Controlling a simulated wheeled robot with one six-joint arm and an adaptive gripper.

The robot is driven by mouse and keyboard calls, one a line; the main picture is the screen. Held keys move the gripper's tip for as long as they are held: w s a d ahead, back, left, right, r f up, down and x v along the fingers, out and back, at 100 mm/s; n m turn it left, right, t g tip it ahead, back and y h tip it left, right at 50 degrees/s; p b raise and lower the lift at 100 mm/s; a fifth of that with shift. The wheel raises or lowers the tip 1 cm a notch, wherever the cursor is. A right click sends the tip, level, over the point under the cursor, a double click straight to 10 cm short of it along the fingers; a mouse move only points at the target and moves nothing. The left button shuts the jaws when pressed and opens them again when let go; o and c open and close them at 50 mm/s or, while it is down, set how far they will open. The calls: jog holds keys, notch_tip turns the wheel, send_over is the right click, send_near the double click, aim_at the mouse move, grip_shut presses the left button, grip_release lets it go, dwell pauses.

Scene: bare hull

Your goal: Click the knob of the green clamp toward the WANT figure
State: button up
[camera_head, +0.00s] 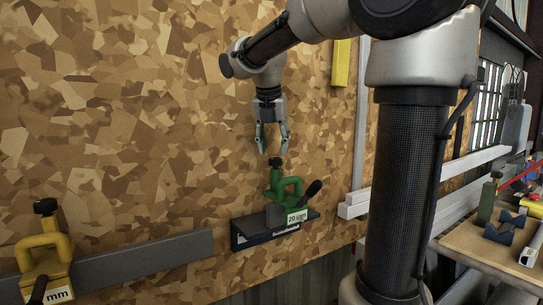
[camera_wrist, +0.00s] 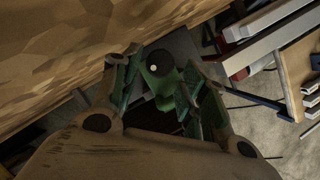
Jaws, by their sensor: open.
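The green clamp (camera_head: 290,187) stands on a small dark shelf (camera_head: 262,239) on the wall. Its dark knob (camera_head: 276,162) is on top, and a white tag (camera_head: 297,216) on its front reads "20 mm". I cannot make out a WANT figure. My gripper (camera_head: 275,149) points down, open and empty, with its fingertips just above the knob and apart from it. In the wrist view, the knob (camera_wrist: 160,63), with a small white dot, and the green body (camera_wrist: 167,92) show between the two fingers (camera_wrist: 165,92). The clamp's lower part is hidden there.
A yellow clamp (camera_head: 43,252) with a tag partly reading "mm" stands at the lower left by a grey rail (camera_head: 140,262). The patterned wall (camera_head: 120,130) is close behind my gripper. A cluttered workbench (camera_head: 480,250) is at the right.

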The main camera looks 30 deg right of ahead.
aim_at(275, 159)
jog(key=x, duration=0.4)
jog(key=shift+f, duration=0.1)
jog(key=c, duration=0.7)
jog(key=shift+c, duration=0.2)
jog(key=shift+m, duration=0.3)
jog(key=m+g, duration=0.1)
jog(key=m, duration=0.2)
jog(key=shift+m+h, duration=0.3)
jog(key=shift+h, duration=0.1)
jog(key=shift+w+m+g, duration=0.1)
jog(key=shift+m+g, duration=1)
jog(key=shift+m, duration=1.2)
